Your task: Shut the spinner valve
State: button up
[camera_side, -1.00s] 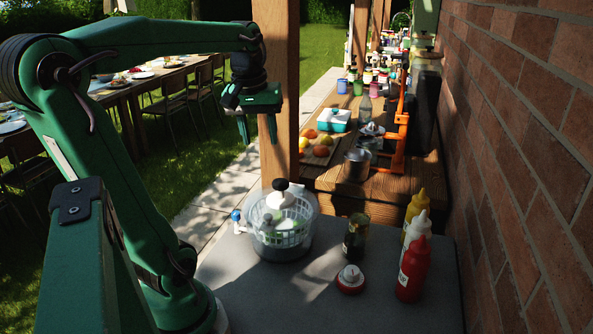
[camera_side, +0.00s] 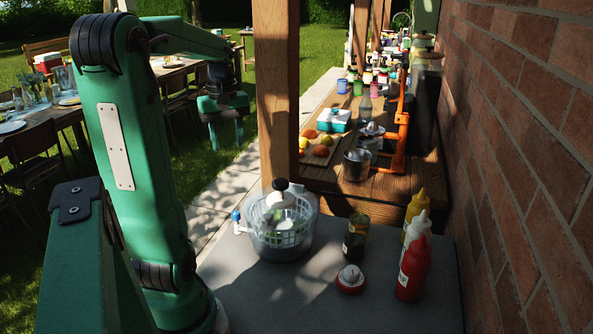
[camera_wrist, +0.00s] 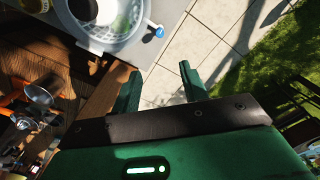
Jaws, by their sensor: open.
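The salad spinner (camera_side: 281,232) stands on the grey tabletop, a clear bowl with a pale basket inside and a dark knob on top. Its valve has a blue handle (camera_side: 236,216) on the spinner's left side. In the wrist view the blue valve handle (camera_wrist: 158,31) sticks out from the bowl (camera_wrist: 104,18) at the top. My gripper (camera_side: 226,142) is open and empty, in the air above and to the left of the spinner, clear of the valve. Its two fingers (camera_wrist: 158,84) show apart in the wrist view, with paving beyond them.
A dark jar (camera_side: 356,238), a red and white round item (camera_side: 350,279) and red, white and yellow squeeze bottles (camera_side: 413,268) stand right of the spinner. A wooden post (camera_side: 277,95) rises behind it. A brick wall (camera_side: 530,170) bounds the right. The grey tabletop's front is clear.

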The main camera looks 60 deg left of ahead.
send_over(236, 212)
notch_tip(236, 212, down, 13)
jog(key=shift+s+f, duration=0.1)
jog(key=shift+f, duration=0.1)
jog(key=shift+d+f, duration=0.1)
jog(key=shift+f, duration=3.7)
grip_shut()
